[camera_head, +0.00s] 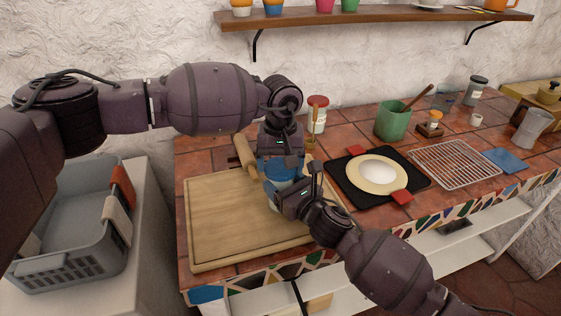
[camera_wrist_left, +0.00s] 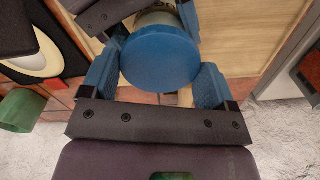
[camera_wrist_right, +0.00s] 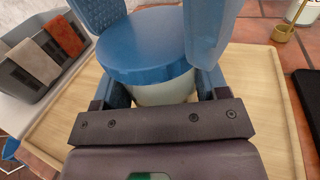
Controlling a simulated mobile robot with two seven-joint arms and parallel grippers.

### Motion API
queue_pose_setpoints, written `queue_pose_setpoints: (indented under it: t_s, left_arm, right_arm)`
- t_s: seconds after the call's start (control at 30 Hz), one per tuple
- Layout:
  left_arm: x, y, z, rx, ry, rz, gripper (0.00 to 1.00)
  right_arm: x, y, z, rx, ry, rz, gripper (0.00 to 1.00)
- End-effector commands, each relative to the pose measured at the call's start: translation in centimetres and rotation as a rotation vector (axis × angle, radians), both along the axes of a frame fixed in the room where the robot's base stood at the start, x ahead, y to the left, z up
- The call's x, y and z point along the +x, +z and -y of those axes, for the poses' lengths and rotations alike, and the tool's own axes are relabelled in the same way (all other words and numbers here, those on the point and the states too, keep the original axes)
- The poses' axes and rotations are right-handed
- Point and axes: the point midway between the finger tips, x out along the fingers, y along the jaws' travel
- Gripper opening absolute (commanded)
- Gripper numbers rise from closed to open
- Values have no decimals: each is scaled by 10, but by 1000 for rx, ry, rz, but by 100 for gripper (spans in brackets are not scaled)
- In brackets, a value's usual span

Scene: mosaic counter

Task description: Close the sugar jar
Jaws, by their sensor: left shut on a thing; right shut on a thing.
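The sugar jar, a pale jar (camera_wrist_right: 165,91) with a blue lid (camera_wrist_right: 142,45), is held above or on the cutting board between my two grippers. In the left wrist view the round lid (camera_wrist_left: 160,55) lies between the fingers of my left gripper (camera_wrist_left: 158,72), which is shut on it from above. My right gripper (camera_wrist_right: 163,92) is shut on the jar body from the side, below the lid. The lid sits level on the jar's mouth with no gap that I can see. In the head view the grippers hide most of the jar (camera_head: 278,185).
The wooden cutting board (camera_head: 220,235) lies under the grippers, with a rolling pin (camera_head: 245,155) behind it. A red-lidded jar (camera_head: 317,115) stands at the back. A black mat with a plate (camera_head: 378,174), a green pot (camera_head: 392,121) and a wire rack (camera_head: 455,165) are to the right.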

Motion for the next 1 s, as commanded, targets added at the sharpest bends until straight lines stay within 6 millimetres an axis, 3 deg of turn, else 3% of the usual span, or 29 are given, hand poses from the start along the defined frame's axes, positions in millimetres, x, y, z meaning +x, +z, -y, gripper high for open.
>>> queue_pose_setpoints:
  t_s: [0.53,0.7,1.0]
  left_arm:
    - [0,1,1,-1,-738,2,59]
    - [0,1,1,-1,-838,2,59]
    - [0,1,1,-1,-850,1,59]
  right_arm:
    - [0,-1,0,0,-1,-2,1]
    - [0,-1,0,0,-1,-2,1]
    - [0,-1,0,0,-1,-2,1]
